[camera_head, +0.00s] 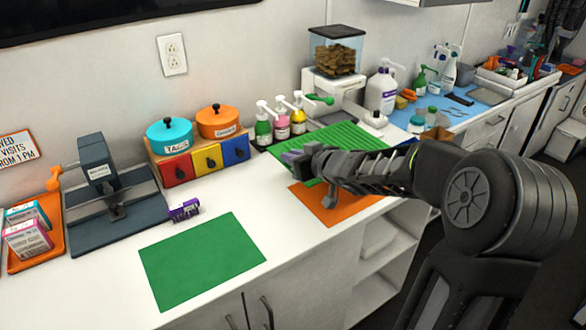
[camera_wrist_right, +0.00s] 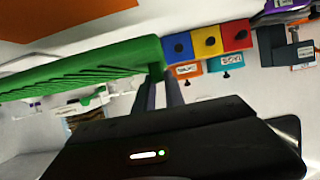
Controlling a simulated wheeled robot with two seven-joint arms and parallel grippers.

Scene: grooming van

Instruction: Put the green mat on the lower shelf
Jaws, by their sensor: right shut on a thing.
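The ribbed green mat (camera_head: 340,138) is at the back middle of the counter, partly hidden behind my right arm. My right gripper (camera_head: 297,163) is shut on its near left edge. In the right wrist view, the fingers (camera_wrist_right: 162,85) close on the end of the ribbed mat (camera_wrist_right: 85,65). The mat seems to be raised above the counter. The open shelves (camera_head: 372,268) are in the cabinet under the counter, with the lower shelf partly hidden by my arm. My left gripper is not in view.
A flat orange sheet (camera_head: 340,207) lies under my right gripper, and a flat green sheet (camera_head: 200,262) lies at the front. Pump bottles (camera_head: 281,122), a drawer box (camera_head: 205,160) and a treat dispenser (camera_head: 337,60) stand behind. A purple item (camera_head: 184,210) lies left.

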